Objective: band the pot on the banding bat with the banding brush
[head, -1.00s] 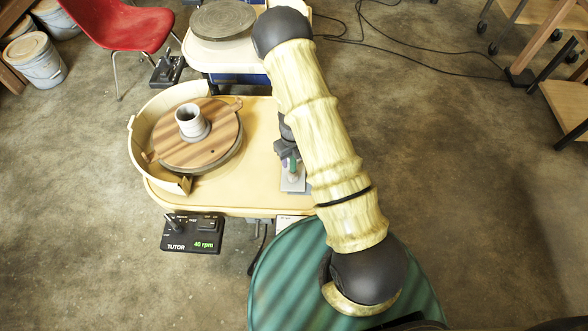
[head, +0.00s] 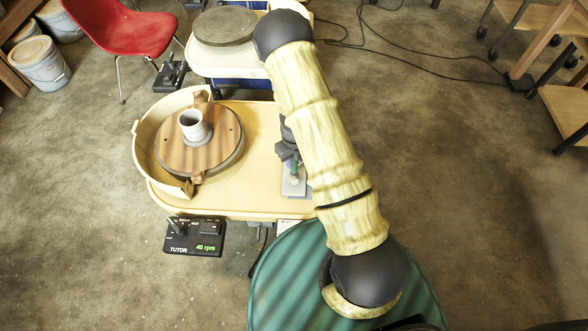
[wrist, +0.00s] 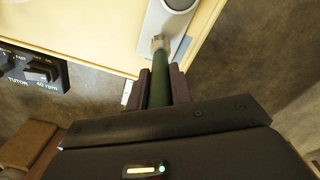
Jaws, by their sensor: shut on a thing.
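A pale grey pot (head: 194,126) stands upright on the round wooden banding bat (head: 225,140), on the wheel at left. The banding brush has a green handle (wrist: 159,85) and a pale metal-and-bristle end. My gripper (wrist: 162,88) is shut on the handle in the wrist view. The brush end points down at a light grey plate (wrist: 155,25), which bears a round cup cut off by the top edge. In the head view my gripper (head: 290,160) is partly hidden by my arm, right of the bat and above the plate. I cannot tell whether the brush touches it.
A curved cream splash guard (head: 143,150) wraps the bat's left side. The wheel control box (head: 195,236) reads 40 rpm. A second wheel (head: 224,27) stands behind, with a red chair (head: 120,30) at upper left. The cream table is clear between bat and plate.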

